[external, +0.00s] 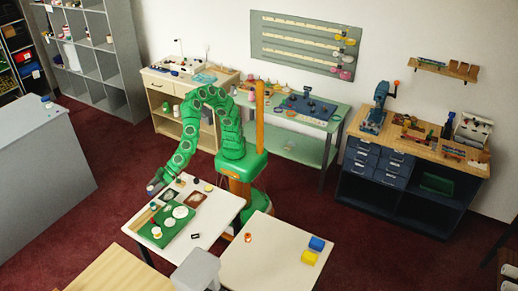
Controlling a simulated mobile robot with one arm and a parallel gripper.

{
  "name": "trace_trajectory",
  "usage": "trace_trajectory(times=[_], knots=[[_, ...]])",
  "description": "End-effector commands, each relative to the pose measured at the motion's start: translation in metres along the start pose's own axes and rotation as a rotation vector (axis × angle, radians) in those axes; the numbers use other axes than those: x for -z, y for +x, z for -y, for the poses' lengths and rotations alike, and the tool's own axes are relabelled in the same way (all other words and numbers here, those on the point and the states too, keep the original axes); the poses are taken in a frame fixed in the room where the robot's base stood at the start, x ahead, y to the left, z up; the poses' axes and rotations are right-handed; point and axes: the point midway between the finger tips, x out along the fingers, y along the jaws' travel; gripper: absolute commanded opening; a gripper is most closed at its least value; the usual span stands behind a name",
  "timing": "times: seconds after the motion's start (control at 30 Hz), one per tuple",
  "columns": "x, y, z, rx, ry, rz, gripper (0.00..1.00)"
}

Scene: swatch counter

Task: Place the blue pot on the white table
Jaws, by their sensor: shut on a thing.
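My green arm reaches left and down from its column. My gripper (153,187) is at the left edge of the nearer-left white table (218,215), low and close to the table's edge. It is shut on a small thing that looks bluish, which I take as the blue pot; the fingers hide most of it. I cannot tell whether it touches the table. A second white table (265,270) stands to the right. It bears a blue block-like thing (317,243), a yellow one (309,257) and a small orange pot (248,237).
The left white table holds a green tray (147,230) with round white pieces, dark and brown swatches and several small pots. A grey stool (196,270) and a wooden table (110,272) stand in front. The right table's middle is clear.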

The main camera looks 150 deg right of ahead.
Motion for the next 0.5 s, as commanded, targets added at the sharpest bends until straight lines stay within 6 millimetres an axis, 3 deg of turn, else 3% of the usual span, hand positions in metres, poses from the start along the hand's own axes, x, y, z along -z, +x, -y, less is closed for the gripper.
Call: trace_trajectory(times=[0.17, 0.5], knots=[[-0.005, -0.010, 0.023, 0.041, -0.020, 0.000, 0.06], [-0.006, -0.012, 0.026, 0.048, -0.021, 0.001, 0.06]])
